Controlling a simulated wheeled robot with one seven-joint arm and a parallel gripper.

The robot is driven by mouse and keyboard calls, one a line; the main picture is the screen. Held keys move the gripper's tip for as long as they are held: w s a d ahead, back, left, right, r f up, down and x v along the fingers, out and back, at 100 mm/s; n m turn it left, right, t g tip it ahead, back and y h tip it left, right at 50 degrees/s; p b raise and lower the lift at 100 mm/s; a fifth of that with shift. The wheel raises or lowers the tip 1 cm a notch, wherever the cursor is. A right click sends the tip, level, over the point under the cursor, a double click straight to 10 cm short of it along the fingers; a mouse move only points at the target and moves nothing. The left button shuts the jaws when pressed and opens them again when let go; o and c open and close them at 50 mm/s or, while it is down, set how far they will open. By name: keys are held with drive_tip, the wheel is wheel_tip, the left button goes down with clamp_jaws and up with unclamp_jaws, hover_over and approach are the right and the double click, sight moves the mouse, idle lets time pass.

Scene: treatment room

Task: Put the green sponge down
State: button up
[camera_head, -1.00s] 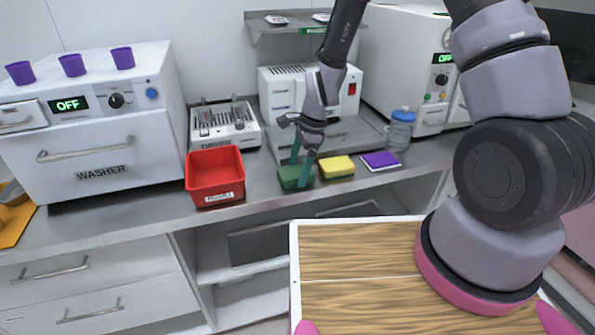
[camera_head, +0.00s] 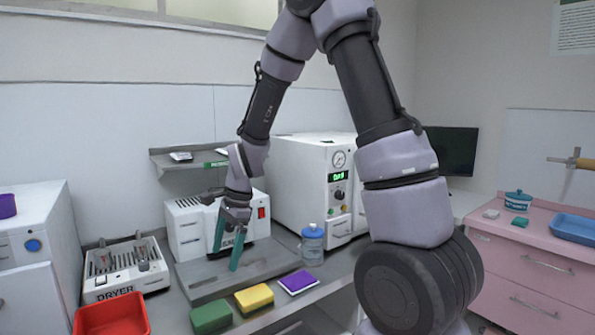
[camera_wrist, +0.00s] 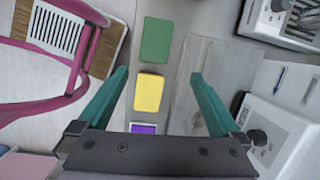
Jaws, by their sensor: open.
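The green sponge (camera_head: 211,316) lies flat on the grey counter at the left end of a row with a yellow sponge (camera_head: 254,297) and a purple pad (camera_head: 298,281). My gripper (camera_head: 228,252) is open and empty, raised above and behind the row, over the grey board. In the wrist view the green sponge (camera_wrist: 157,40) lies beyond my open fingertips (camera_wrist: 157,80), with the yellow sponge (camera_wrist: 149,93) framed between the fingers. Nothing touches the fingers.
A red bin (camera_head: 112,316) stands left of the green sponge, and the dryer rack (camera_head: 126,268) behind it. A grey board (camera_head: 262,262) lies behind the sponges. A blue-capped jar (camera_head: 312,243) stands to the right. A pink cabinet (camera_head: 535,275) is far right.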

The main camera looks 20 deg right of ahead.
drive_tip(key=s+d+r+n+t, duration=0.3)
drive_tip(key=d+r, duration=0.3)
drive_tip(key=r, duration=0.5)
drive_tip(key=s+d+r+n+t, duration=0.2)
drive_tip(key=s+d+r+n, duration=0.2)
drive_tip(key=d+r, duration=0.45)
drive_tip(key=s+d+r+n+t+h, duration=0.1)
drive_tip(key=s+d+r+n+t, duration=0.1)
drive_tip(key=s+r, duration=0.4)
drive_tip(key=shift+s+d+r+n, duration=0.25)
drive_tip(key=shift+s+d+n, duration=0.15)
drive_tip(key=shift+d, duration=0.15)
drive_tip(key=shift+w, duration=0.1)
